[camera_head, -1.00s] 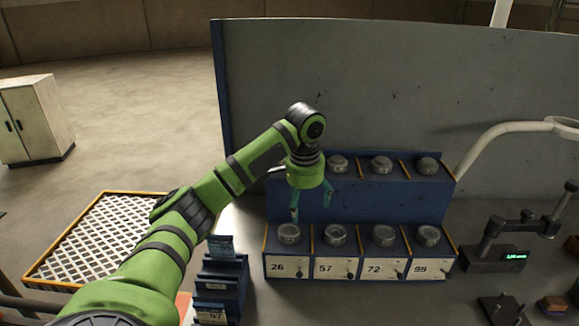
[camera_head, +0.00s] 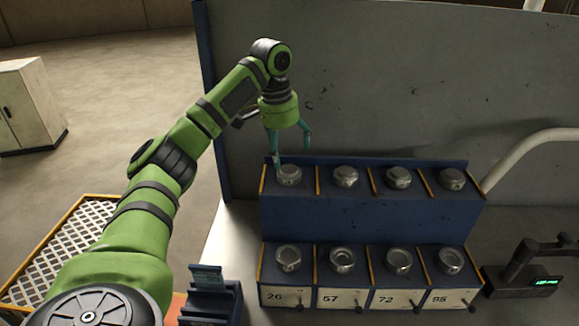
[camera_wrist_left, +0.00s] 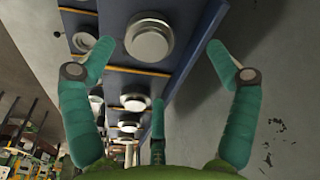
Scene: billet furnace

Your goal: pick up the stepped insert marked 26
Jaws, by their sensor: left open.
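The label 26 is on the front-left bay of the blue two-step rack (camera_head: 360,222). A grey round stepped insert (camera_head: 288,257) sits in that bay; in the left wrist view it appears (camera_wrist_left: 83,40) left of the fingers. My left gripper (camera_head: 293,157) is open and empty, with its fingers pointing down just above the back-row left insert (camera_head: 289,177). In the left wrist view that back-row insert (camera_wrist_left: 149,40) shows large between the spread teal fingers (camera_wrist_left: 157,62). No label shows on the back row. My right gripper is out of view.
More inserts sit in bays marked 57, 72 and 95, and along the back row. A grey panel (camera_head: 400,80) stands behind the rack. A blue stepped holder (camera_head: 211,295) is at front left, and a device with a green display (camera_head: 525,275) at right.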

